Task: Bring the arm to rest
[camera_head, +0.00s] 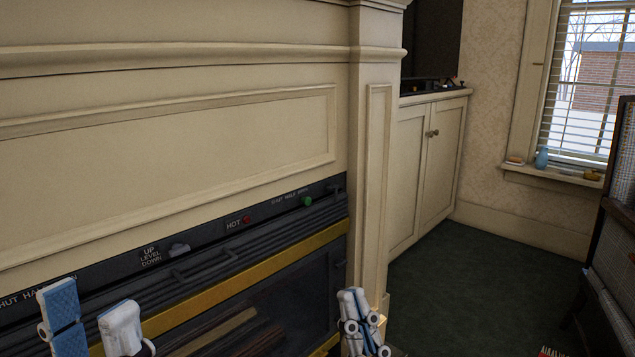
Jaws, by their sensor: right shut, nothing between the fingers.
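My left gripper (90,308) is at the bottom left, in front of the dark fireplace insert. Its two fingers stand well apart, one showing a blue pad, with nothing visible between them. My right gripper (354,300) is at the bottom centre, in front of the foot of the cream mantel pilaster (376,190). Its fingers are together and empty. Most of both arms is below the picture's edge. I cannot tell whether either gripper touches the fireplace.
The dark control strip (210,238) has a red knob (246,219), a green knob (307,201) and a grey slider (180,249). A brass bar (250,278) runs below it. Right of the mantel are a cream cabinet (420,170), open green carpet (480,280) and a dark-framed chair (600,240).

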